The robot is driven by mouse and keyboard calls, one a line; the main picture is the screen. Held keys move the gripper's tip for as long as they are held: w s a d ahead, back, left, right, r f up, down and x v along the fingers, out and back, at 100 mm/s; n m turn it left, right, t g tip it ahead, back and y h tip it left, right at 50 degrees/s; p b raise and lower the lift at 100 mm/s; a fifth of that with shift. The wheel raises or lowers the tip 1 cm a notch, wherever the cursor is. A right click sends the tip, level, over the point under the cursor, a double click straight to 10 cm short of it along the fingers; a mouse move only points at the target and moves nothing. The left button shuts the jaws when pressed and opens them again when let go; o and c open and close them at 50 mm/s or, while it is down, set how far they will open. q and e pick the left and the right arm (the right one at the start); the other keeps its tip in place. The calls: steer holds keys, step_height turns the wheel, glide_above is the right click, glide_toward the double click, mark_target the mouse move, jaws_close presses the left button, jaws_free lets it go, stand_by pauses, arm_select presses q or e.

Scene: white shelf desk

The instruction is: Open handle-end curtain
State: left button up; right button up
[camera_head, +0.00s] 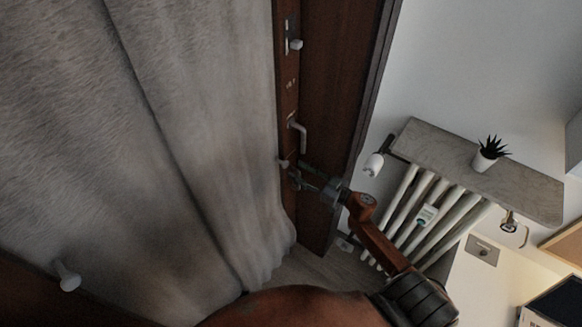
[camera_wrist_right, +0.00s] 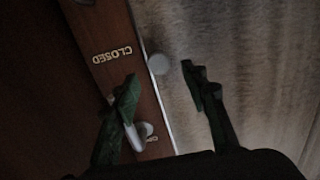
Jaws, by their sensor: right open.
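A grey curtain (camera_head: 215,130) hangs over the left of the head view. Its right edge meets a dark brown door (camera_head: 335,90) with a metal handle (camera_head: 300,135). A small pale knob (camera_head: 283,162) sits at that edge, below the handle. My right gripper (camera_head: 290,177) is beside the knob. In the right wrist view, the open fingers (camera_wrist_right: 160,76) have the round knob (camera_wrist_right: 158,64) in line between them, with no clear contact. The curtain (camera_wrist_right: 235,60) fills the right there, and the door's "CLOSED" strip (camera_wrist_right: 112,56) the left. My left gripper is out of view.
A second knob (camera_head: 67,275) is at lower left. Right of the door are a radiator (camera_head: 432,215) and a grey shelf (camera_head: 470,170) with a potted plant (camera_head: 490,153). A little floor (camera_head: 305,270) shows below the door.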

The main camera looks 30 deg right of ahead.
mark_target(287, 165)
steer(key=shift+x, duration=2.15)
steer(key=shift+c, duration=0.5)
jaws_close()
